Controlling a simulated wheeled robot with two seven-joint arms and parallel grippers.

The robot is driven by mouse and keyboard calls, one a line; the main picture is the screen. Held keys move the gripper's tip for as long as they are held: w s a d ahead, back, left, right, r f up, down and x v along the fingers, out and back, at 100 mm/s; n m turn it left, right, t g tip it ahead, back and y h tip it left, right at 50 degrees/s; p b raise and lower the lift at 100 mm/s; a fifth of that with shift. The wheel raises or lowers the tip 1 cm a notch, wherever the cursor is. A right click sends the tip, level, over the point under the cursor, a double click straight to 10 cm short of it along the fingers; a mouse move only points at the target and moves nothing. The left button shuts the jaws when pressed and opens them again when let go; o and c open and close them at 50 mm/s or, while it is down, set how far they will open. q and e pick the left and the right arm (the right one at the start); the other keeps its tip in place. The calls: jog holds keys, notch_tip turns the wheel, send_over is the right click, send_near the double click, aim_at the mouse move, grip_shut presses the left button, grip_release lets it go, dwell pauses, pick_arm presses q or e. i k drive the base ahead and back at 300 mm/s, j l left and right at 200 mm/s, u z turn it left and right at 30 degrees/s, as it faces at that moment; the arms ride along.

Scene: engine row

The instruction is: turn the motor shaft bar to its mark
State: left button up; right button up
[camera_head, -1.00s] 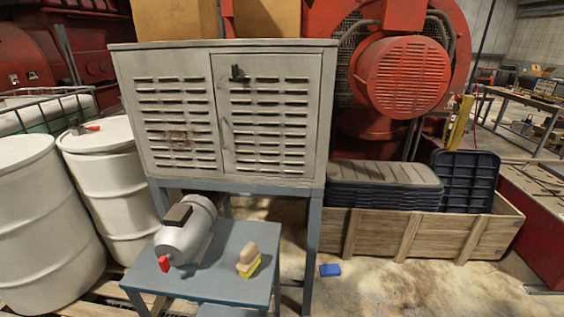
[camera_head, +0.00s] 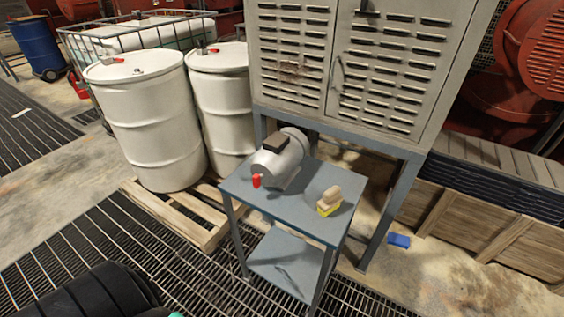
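The grey motor (camera_head: 281,159) lies on the top of a small blue-grey table (camera_head: 273,204), with a dark box on its upper side. A small red piece (camera_head: 256,180) shows at the motor's near left end, where the shaft would be. I cannot tell whether it is the shaft bar, and no mark can be made out. Neither gripper is in view. A dark rounded shape at the bottom left looks like part of my own body.
A yellow-and-beige brush-like block (camera_head: 329,201) stands on the table, right of the motor. A vented cabinet (camera_head: 342,70) stands behind. White drums (camera_head: 148,120) stand on a pallet (camera_head: 180,222) at left. A blue block (camera_head: 399,240) lies on the floor. Floor grating in front looks clear.

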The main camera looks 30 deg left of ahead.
aim_at(256, 178)
jog(key=u, duration=1.25)
